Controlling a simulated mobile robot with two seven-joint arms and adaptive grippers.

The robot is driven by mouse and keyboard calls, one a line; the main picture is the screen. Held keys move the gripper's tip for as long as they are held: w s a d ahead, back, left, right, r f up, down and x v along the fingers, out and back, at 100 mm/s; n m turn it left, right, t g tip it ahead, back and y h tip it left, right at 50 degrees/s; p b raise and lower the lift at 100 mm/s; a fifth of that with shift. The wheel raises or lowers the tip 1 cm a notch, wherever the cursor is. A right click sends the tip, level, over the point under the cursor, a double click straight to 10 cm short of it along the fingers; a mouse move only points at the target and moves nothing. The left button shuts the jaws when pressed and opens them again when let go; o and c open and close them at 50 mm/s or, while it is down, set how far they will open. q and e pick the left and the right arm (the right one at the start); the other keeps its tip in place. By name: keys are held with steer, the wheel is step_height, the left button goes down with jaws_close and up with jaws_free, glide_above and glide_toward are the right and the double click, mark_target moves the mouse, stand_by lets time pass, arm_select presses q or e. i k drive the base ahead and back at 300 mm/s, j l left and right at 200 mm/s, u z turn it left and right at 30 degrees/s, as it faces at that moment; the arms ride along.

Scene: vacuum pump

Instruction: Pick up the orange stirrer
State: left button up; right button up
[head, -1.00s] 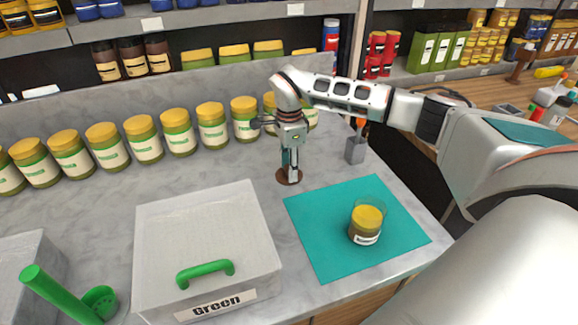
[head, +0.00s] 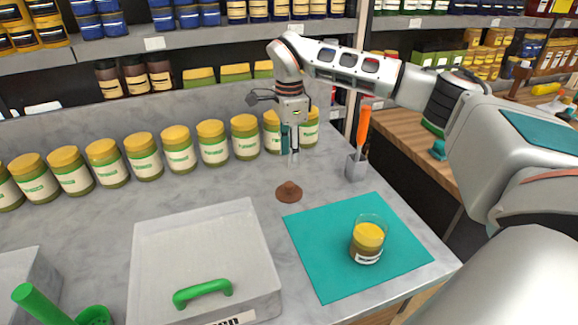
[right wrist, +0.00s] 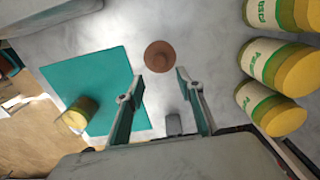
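The orange stirrer (head: 363,125) stands upright in a small grey holder (head: 356,168) at the back right of the counter, its orange handle up. My right gripper (head: 290,160) hangs pointing down to the left of the stirrer, above the counter and apart from it. In the right wrist view its two fingers (right wrist: 158,82) are spread with nothing between them. A small grey block shape shows low between the fingers there, and the orange handle cannot be made out. My left gripper is not in view.
A brown knobbed piece (head: 289,191) sits on the counter below my right gripper. A teal mat (head: 320,270) holds a glass jar (head: 368,240) with yellow and brown contents. A lidded grey box (head: 205,250) is front left. Several yellow-lidded jars (head: 180,148) line the back.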

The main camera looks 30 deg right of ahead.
mark_target(366, 111)
steer(key=k, duration=1)
